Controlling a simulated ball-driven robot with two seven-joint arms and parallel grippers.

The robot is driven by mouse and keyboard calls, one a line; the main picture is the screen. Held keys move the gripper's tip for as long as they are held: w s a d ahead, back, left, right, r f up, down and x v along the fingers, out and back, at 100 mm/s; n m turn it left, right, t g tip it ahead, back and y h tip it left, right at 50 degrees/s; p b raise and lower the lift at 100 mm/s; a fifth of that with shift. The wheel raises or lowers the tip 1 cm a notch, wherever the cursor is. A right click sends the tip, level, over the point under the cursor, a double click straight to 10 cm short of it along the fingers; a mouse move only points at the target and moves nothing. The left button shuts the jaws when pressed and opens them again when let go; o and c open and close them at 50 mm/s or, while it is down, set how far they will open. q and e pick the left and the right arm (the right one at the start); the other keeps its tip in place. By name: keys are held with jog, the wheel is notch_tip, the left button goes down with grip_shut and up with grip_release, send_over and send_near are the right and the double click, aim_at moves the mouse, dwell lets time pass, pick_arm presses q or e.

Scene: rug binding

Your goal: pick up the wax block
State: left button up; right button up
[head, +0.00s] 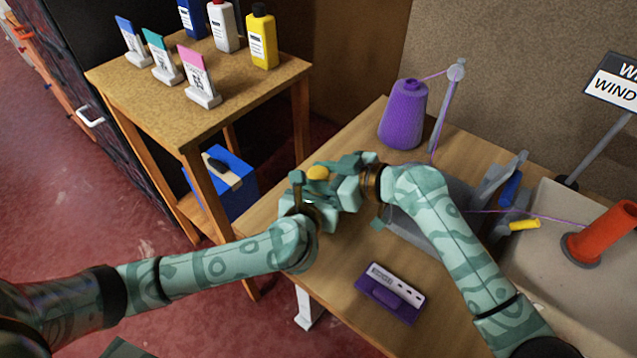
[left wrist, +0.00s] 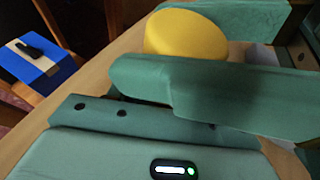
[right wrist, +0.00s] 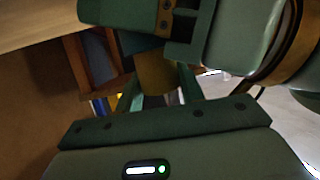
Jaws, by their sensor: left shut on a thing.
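The wax block is a yellow rounded lump (head: 318,173), held above the wooden table in the head view. In the left wrist view the wax block (left wrist: 187,33) sits between my left fingers, partly hidden by the nearer one. My left gripper (head: 306,184) is shut on it. My right gripper (head: 340,182) is right beside it, facing my left gripper. In the right wrist view a dim brownish-yellow face of the block (right wrist: 155,73) shows between the right fingers, which stand apart. Whether they touch it is not clear.
The wooden table (head: 340,285) carries a purple thread cone (head: 403,115), a grey machine (head: 430,215) and a purple labelled item (head: 390,293). An orange cone (head: 602,235) stands at right. A side table (head: 150,105) holds bottles and cards. A blue box (head: 235,185) is below.

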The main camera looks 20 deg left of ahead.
aim_at(320, 173)
notch_tip(320, 173, up, 10)
jog(key=shift+r, duration=0.1)
pick_arm(q)
jog(key=o, duration=1.2)
jog(key=shift+c, duration=0.2)
jog(key=v, duration=1.1)
jog(key=shift+s, duration=0.4)
jog(key=shift+s+a+r, duration=0.1)
jog(key=shift+s, duration=0.05)
